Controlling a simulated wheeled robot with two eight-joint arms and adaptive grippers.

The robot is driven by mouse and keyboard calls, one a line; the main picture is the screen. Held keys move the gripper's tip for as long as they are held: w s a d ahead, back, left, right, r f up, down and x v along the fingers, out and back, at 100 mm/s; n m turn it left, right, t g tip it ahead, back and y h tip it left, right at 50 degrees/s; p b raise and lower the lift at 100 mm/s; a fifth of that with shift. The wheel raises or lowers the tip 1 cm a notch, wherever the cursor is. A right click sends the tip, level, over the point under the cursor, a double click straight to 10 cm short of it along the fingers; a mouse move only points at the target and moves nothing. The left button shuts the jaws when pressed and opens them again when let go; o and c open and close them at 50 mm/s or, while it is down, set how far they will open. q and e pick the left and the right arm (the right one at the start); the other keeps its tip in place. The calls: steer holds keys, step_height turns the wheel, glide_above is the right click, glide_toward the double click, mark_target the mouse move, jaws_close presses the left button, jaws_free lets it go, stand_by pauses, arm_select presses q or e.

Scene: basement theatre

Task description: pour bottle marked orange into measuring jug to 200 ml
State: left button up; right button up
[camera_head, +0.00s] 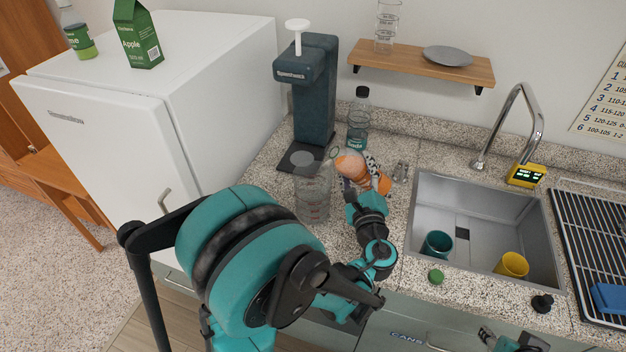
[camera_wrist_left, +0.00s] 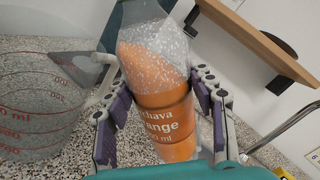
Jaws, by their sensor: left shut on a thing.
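The orange-labelled bottle (camera_head: 378,181) is clear, with orange liquid inside. My left gripper (camera_head: 368,188) is shut around its label and holds it just right of the measuring jug, leaning left towards it. In the left wrist view the bottle (camera_wrist_left: 165,115) stands between both fingers (camera_wrist_left: 160,110); its top is cut off and the liquid lies slanted. The clear measuring jug (camera_head: 312,200) with red marks stands upright on the counter. It also shows in the left wrist view (camera_wrist_left: 35,110); I see no orange liquid in it. My right gripper (camera_head: 510,341) shows partly at the bottom edge, its jaws unclear.
A dark dispenser (camera_head: 315,95) and a teal-labelled bottle (camera_head: 358,120) stand behind. The sink (camera_head: 480,205) at right holds a teal cup (camera_head: 437,244) and a yellow cup (camera_head: 512,265). A wooden shelf (camera_head: 420,68) hangs above.

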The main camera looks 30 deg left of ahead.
arm_select(q)
steer(key=shift+w+d+n+p, duration=0.2)
steer(key=shift+n+p, duration=0.2)
steer(key=shift+n, duration=0.2)
steer(key=shift+w+d+n, duration=0.15)
steer(key=shift+d+n, duration=0.05)
steer(key=shift+n, duration=0.4)
steer(key=shift+w+d+n, duration=0.1)
steer(key=shift+d+n, duration=0.05)
steer(key=shift+n, duration=0.45)
steer(key=shift+r+n+p, duration=0.3)
steer(key=shift+r+p, duration=0.1)
steer(key=shift+p, duration=0.2)
steer(key=shift+d+r+n+p, duration=0.1)
steer(key=shift+r+n+p, duration=0.25)
steer(key=shift+n, duration=0.15)
steer(key=shift+s+a+r+n, duration=0.1)
steer(key=shift+a+r+n, duration=0.1)
steer(key=shift+r+n, duration=0.15)
steer(key=shift+s+a+r+n+p, duration=0.25)
steer(key=shift+r+n+p, duration=0.15)
steer(key=shift+n, duration=0.15)
steer(key=shift+n+y, duration=0.4)
steer(key=shift+n, duration=0.5)
stand_by(1.5)
